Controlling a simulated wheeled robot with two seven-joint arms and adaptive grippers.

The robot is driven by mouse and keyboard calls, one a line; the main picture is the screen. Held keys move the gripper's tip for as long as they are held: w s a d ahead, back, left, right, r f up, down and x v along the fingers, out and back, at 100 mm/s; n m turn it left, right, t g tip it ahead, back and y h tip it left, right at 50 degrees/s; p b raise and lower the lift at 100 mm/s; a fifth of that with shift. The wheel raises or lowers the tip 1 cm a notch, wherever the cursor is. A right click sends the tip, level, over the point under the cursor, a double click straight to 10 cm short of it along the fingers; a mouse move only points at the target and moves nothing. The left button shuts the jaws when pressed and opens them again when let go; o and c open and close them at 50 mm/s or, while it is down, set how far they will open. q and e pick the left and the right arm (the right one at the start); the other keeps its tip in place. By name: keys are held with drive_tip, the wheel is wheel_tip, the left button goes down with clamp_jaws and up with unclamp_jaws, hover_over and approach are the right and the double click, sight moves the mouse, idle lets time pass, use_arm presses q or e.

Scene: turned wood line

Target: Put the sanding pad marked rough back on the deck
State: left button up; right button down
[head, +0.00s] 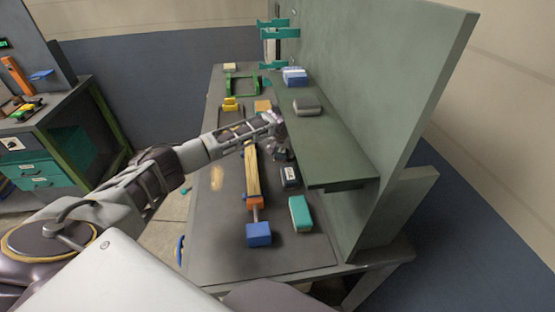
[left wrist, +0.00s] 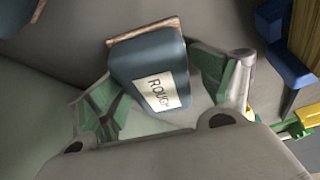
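The sanding pad marked rough (left wrist: 150,80) is a blue-grey block with a brown edge and a white ROUGH label. In the left wrist view it sits tilted between the green finger pads of my left gripper (left wrist: 158,85), with the fingertips against its sides. In the head view my left gripper (head: 277,142) is over the bench beside the shelf, and the dark pad (head: 283,155) shows small and partly hidden at its fingers. I cannot tell its exact height above the bench. My right gripper is out of view.
A dark block with a white label (head: 290,176) and a teal block (head: 300,214) lie on the bench. A wooden piece (head: 252,175) in a clamp with a blue end (head: 259,234) lies left of them. A grey block (head: 306,105) stands on the green shelf (head: 335,150), whose front part is bare.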

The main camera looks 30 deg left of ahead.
sight(282, 150)
use_arm(q)
drive_tip(key=shift+r, duration=0.6)
drive_tip(key=v, duration=0.4)
drive_tip(key=shift+s+r, duration=0.15)
drive_tip(key=shift+r, duration=0.25)
drive_tip(key=shift+s+d+f, duration=0.1)
drive_tip(key=shift+s+f, duration=0.05)
drive_tip(key=shift+s, duration=0.2)
drive_tip(key=shift+s+d+b, duration=0.2)
drive_tip(key=shift+s+d, duration=0.3)
drive_tip(key=shift+s, duration=1.3)
drive_tip(key=shift+s+d+b, duration=0.2)
drive_tip(key=shift+s+d, duration=0.25)
drive_tip(key=shift+s, duration=1.35)
drive_tip(key=shift+s+d+b, duration=0.2)
drive_tip(key=shift+s+d, duration=0.3)
drive_tip(key=shift+s, duration=1.35)
